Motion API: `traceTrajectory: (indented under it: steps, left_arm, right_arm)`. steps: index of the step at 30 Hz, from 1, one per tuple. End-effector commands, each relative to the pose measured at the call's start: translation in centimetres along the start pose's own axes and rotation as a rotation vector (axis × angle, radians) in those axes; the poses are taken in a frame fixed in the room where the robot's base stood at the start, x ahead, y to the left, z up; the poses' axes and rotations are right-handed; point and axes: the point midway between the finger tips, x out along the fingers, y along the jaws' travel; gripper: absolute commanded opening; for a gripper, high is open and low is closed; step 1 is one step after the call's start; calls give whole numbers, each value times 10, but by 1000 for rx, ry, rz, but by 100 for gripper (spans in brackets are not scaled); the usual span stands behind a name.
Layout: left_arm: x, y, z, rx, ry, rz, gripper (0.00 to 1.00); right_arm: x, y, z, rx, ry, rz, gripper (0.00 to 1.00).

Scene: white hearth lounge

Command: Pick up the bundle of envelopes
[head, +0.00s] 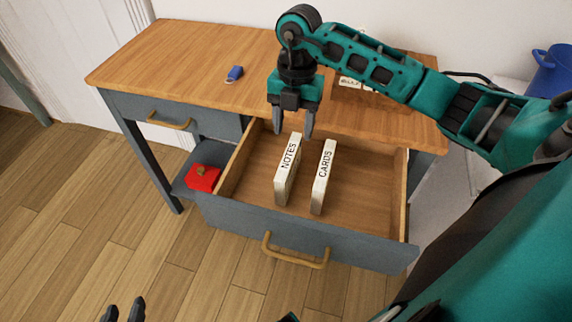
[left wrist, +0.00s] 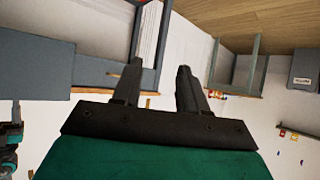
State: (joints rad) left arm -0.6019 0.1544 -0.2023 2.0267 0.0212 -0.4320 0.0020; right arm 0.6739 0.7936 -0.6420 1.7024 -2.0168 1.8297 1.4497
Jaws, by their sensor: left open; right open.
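Two upright cream blocks stand in the open drawer (head: 365,190). The left block is marked NOTES (head: 288,170) and the right one CARDS (head: 323,178). I cannot pick out a bundle of envelopes for certain. My right gripper (head: 293,132) points down, open and empty, at the back of the drawer, just behind and above the NOTES block. My left gripper (head: 124,312) is open and empty at the bottom left, over the floor and away from the desk. Its two spread fingers also show in the left wrist view (left wrist: 157,82).
A wooden desk (head: 190,55) carries a blue tagged object (head: 235,73) and a labelled wooden box (head: 345,95) partly behind my right arm. A red item (head: 203,177) lies on the low shelf. A blue bucket (head: 553,70) stands at right. The left floor is clear.

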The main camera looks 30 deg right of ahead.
Motion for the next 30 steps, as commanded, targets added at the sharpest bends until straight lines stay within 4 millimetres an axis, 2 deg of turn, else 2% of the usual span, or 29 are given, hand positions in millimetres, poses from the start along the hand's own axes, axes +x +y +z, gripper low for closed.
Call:
traceTrajectory:
  steps: [1,6,14,22,30]
  left_arm:
    - [1,2,2,-2,0,3,43]
    - [2,4,0,-9,2,7,43]
    - [3,5,1,-14,3,7,43]
    - [7,5,6,-15,0,9,43]
    - [7,4,-3,-8,12,10,43]
  right_arm:
    - [13,0,-1,-1,4,-2,55]
    - [38,0,-2,-3,4,0,55]
    - [54,1,-4,-4,4,2,55]
    - [92,2,-13,-2,5,1,55]
    - [98,3,-13,-4,2,4,55]
